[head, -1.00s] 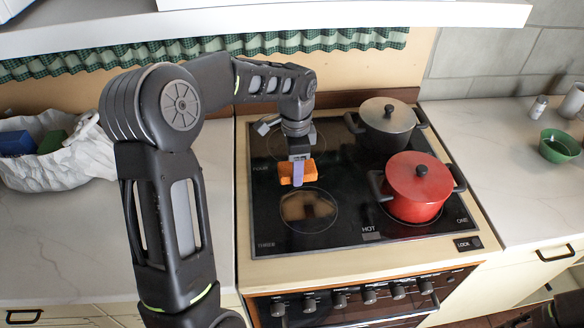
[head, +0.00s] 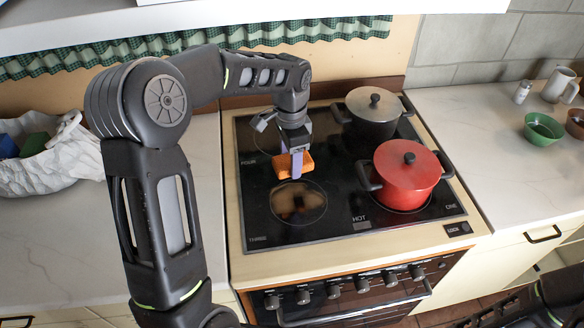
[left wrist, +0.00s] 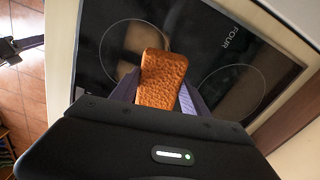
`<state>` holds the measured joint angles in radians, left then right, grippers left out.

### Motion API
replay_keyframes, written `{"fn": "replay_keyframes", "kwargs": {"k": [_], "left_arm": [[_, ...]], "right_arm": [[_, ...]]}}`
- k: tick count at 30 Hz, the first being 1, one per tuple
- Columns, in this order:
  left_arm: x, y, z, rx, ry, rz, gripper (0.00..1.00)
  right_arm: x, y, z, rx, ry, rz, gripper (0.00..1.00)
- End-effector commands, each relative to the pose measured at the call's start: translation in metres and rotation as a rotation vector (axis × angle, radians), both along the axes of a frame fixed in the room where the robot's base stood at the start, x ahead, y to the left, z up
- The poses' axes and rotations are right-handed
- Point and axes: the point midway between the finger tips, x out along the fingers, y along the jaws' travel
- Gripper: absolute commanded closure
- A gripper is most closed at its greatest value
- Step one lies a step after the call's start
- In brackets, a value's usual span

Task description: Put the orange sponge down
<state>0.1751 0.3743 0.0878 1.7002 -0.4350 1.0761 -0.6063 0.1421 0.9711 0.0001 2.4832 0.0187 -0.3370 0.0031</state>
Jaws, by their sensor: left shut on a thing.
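The orange sponge (head: 292,166) is a small block held by my left gripper (head: 296,165) above the black glass cooktop (head: 262,222). In the left wrist view the sponge (left wrist: 160,80) sits between the purple fingers, which are shut on its sides. Its reflection shows in the glass, and a gap seems to lie beneath it, though how high I cannot tell. My right gripper is not seen; only a dark part of my own body shows at the lower right.
A red lidded pot (head: 405,178) and a dark pot with a grey lid (head: 373,112) stand on the cooktop's right side. A green bowl (head: 543,130) and a mug (head: 560,85) stand on the right counter. The front left cooktop area is clear.

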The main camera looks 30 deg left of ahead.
Motion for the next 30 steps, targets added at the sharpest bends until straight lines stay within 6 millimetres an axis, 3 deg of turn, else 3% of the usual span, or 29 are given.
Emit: {"fn": "replay_keyframes", "kwargs": {"k": [9, 13, 30], "left_arm": [[0.011, -0.068, -0.031, -0.001, 0.001, 0.495, 0.84], [0.012, -0.087, -0.036, 0.0, 0.001, 0.651, 0.84], [0.013, -0.094, -0.036, 0.001, 0.0, 0.724, 0.84]], "right_arm": [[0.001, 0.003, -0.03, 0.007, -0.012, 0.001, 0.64], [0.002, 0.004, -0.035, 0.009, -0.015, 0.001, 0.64], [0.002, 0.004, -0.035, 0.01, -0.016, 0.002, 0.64]]}}
